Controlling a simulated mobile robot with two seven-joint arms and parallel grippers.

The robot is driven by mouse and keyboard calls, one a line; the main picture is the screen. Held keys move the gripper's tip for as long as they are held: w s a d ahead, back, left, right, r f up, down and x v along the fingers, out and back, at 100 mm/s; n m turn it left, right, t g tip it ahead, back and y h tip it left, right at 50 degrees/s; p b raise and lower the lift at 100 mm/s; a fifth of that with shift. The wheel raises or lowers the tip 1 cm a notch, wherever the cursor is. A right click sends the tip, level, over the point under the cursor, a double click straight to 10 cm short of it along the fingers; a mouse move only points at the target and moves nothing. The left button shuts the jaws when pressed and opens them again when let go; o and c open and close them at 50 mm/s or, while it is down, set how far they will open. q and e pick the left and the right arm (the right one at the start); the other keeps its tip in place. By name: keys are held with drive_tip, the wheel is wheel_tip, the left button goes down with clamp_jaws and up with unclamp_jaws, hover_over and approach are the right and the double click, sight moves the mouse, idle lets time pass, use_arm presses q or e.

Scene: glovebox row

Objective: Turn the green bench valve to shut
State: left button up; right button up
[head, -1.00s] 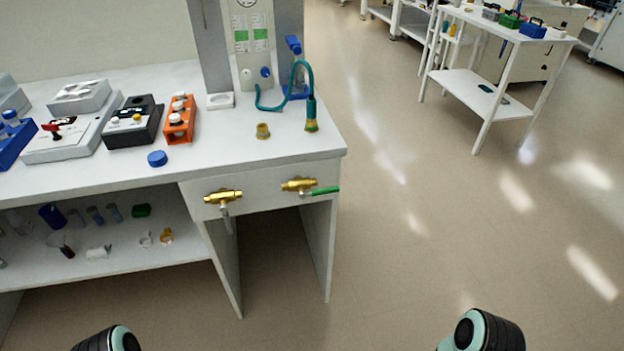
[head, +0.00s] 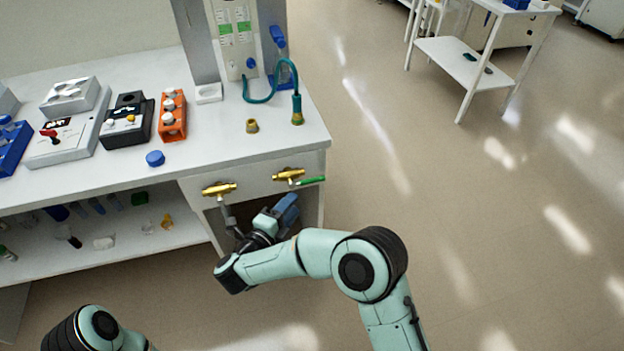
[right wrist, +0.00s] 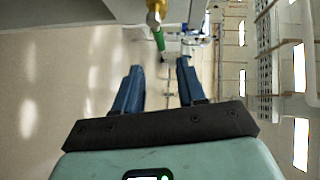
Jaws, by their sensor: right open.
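The green bench valve (head: 289,174) is a brass fitting on the front panel at the bench's right end. Its green handle (head: 312,181) points sideways to the right, roughly along the panel's front. My right gripper (head: 287,204) is just below and in front of this valve, its blue fingers pointing up toward it. In the right wrist view the gripper (right wrist: 160,72) is open and empty, and the green handle (right wrist: 159,40) shows ahead of the gap between the fingers, apart from them. My left arm shows at the bottom left, but its gripper is out of view.
A second brass valve (head: 219,189) with a grey handle hangs just left of the green one, close to my right wrist. A teal hose (head: 262,100) and a brass fitting (head: 252,126) are on the bench top. Open floor lies to the right.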

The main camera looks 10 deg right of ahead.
sight(314, 180)
drive_tip(key=x, duration=1.2)
drive_tip(key=shift+w+d+b, duration=0.15)
drive_tip(key=shift+w+b, duration=0.1)
drive_tip(key=shift+b, duration=0.15)
clamp_jaws()
